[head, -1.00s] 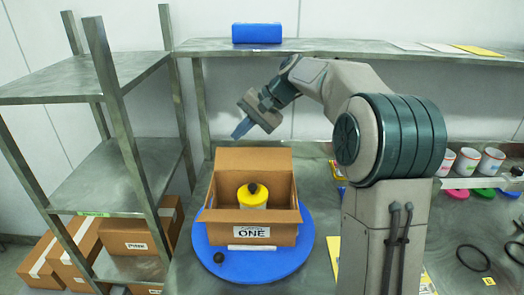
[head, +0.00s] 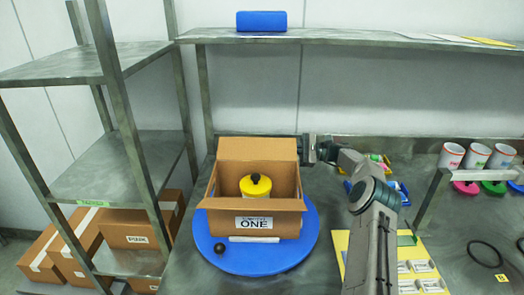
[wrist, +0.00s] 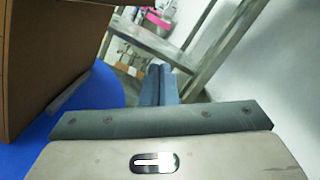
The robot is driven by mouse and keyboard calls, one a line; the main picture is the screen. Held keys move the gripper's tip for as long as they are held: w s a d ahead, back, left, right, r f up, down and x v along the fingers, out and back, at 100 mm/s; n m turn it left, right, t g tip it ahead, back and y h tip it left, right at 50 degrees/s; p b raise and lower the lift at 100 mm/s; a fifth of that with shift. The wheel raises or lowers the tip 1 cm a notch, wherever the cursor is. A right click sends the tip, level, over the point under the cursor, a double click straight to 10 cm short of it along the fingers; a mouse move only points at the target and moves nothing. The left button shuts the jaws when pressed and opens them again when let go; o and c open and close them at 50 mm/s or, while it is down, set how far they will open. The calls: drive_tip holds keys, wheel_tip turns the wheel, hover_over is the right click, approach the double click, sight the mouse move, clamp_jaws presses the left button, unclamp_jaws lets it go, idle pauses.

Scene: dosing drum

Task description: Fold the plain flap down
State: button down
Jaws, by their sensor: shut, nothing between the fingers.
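An open cardboard box (head: 288,220) labelled ONE stands on a blue round turntable (head: 222,255). A plain flap (head: 257,148) stands upright along its back edge. A yellow-lidded container (head: 256,186) with a black knob sits inside the box. My gripper reaches in from the right behind the box; its fingers are hidden by the upright flap in the head view. In the wrist view my gripper (wrist: 160,82) is shut and empty, with the cardboard (wrist: 45,60) at left, apart from the fingertips.
A metal shelf rack (head: 100,170) stands at left. A high shelf (head: 345,36) runs above the bench. Cups (head: 475,156) stand at right.

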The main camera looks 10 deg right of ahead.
sight(264, 146)
drive_tip(key=shift+m+g+y, duration=0.3)
drive_tip(key=shift+g+y, duration=0.3)
drive_tip(key=a+p, duration=0.1)
drive_tip(key=a, duration=0.1)
drive_tip(key=s+a+r+p, duration=0.1)
drive_tip(key=a, duration=0.2)
drive_tip(key=s+a+r+p, duration=0.1)
drive_tip(key=a, duration=0.2)
drive_tip(key=shift+s+r, duration=0.25)
drive_tip(key=shift+s+a+r, duration=0.1)
drive_tip(key=shift+s+r, duration=0.2)
drive_tip(key=shift+r, duration=0.15)
